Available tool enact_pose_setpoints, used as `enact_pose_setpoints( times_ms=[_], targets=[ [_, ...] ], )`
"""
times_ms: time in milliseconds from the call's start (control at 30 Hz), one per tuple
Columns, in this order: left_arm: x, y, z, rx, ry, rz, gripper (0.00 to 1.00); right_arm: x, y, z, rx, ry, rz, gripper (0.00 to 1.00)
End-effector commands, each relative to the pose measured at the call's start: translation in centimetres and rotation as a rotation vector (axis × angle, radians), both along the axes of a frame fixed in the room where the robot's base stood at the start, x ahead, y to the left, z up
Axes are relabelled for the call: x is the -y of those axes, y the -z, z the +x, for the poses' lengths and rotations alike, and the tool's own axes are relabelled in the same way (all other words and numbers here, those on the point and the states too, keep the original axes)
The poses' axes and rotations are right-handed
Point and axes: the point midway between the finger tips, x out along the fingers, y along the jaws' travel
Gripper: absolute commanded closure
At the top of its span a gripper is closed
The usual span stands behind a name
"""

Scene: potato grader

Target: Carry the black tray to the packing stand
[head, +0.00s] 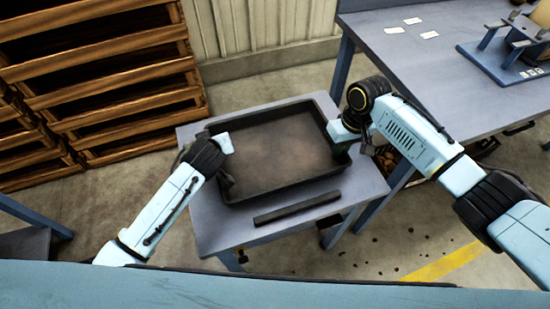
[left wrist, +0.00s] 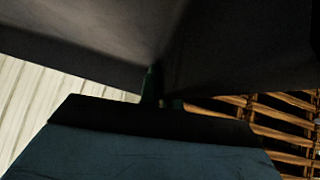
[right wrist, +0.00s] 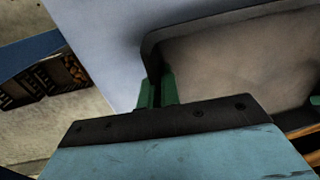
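The black tray (head: 235,190), a shallow dark pan with a brownish floor, is over a small grey-blue table (head: 215,235) in the head view. Whether it rests on the top or is slightly raised, I cannot tell. My right gripper (head: 344,132) is at the tray's right wall; in the right wrist view its green fingers (right wrist: 157,92) stand close on either side of the rim. My left gripper (head: 226,143) is at the left wall; in the left wrist view its fingers (left wrist: 162,88) close around the dark tray wall (left wrist: 230,45). I cannot tell which table is the packing stand.
A dark bar (head: 297,206) lies on the small table in front of the tray. A larger blue-grey table (head: 400,60) with white cards stands at the right. Stacked wooden pallets (head: 100,85) fill the left back. Dark bits and a yellow line (head: 445,262) mark the floor.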

Motion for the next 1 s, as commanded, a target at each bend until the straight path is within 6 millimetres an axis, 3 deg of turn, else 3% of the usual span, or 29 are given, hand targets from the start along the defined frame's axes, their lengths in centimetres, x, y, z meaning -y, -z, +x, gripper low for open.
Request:
enact_pose_setpoints(
  times_ms=[133,200,300,667,1000],
  targets=[
    [-0.1,1.0,0.0,0.001,-0.001,0.003,1.0,0.1,1.0,0.0,0.0,0.001,-0.001,1.0],
    [-0.1,0.8,0.0,-0.001,-0.001,0.002,0.86,0.1,0.7,0.0,0.0,0.002,-0.001,0.86],
    [-0.1,0.7,0.0,-0.001,-0.001,0.001,0.74,0.1,0.7,0.0,0.0,0.001,-0.001,0.74],
    [0.1,0.4,-0.2,0.0,0.001,-0.001,0.74,0.0,0.7,0.0,0.0,0.0,0.0,0.74],
    [1.2,-3.2,-3.8,0.001,0.0,-0.004,0.74,0.0,0.7,0.0,0.0,0.0,0.0,0.74]
  ],
)
